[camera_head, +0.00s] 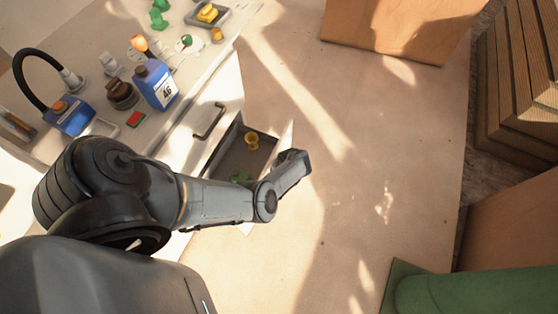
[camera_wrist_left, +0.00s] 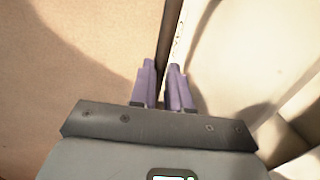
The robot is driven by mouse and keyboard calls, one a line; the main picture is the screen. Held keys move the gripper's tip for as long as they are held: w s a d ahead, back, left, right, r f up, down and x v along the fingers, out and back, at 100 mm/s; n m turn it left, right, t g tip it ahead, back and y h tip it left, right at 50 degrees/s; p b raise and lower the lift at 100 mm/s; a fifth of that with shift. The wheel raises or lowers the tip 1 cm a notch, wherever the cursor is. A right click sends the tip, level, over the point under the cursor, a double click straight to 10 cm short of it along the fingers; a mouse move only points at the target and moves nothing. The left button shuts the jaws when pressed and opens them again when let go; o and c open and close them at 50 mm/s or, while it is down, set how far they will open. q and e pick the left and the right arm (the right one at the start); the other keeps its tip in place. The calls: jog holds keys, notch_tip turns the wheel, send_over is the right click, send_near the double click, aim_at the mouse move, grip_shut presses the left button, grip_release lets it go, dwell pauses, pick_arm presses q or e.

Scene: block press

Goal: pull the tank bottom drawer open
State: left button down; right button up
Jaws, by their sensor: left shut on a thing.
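The bottom drawer (camera_head: 262,137) stands pulled out from the white cabinet in the head view. Its grey inside shows, with a yellow piece (camera_head: 252,140) and green pieces (camera_head: 240,177) in it. My left arm crosses over its near part. My left gripper (camera_head: 302,164) is at the drawer's outer front. In the left wrist view the purple fingers (camera_wrist_left: 162,70) are close together, shut at the edge of a pale panel (camera_wrist_left: 205,45). The drawer's handle is hidden by the gripper. My right gripper is not in view.
An upper drawer handle (camera_head: 209,121) sticks out above the open drawer. The bench top holds a blue bottle (camera_head: 155,84), a red-and-green block (camera_head: 136,119) and a tray (camera_head: 209,14). Floor (camera_head: 350,190) right of the drawer is clear; wooden boxes (camera_head: 400,30) stand beyond.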

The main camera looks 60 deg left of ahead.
pick_arm(q)
jog(key=c, duration=1.1)
grip_release()
jog(key=shift+r, duration=0.1)
notch_tip(320, 180, up, 10)
jog(key=w+d+p, duration=0.1)
jog(key=p, duration=0.7)
jog(key=shift+d+r, duration=0.2)
jog(key=shift+d, duration=0.1)
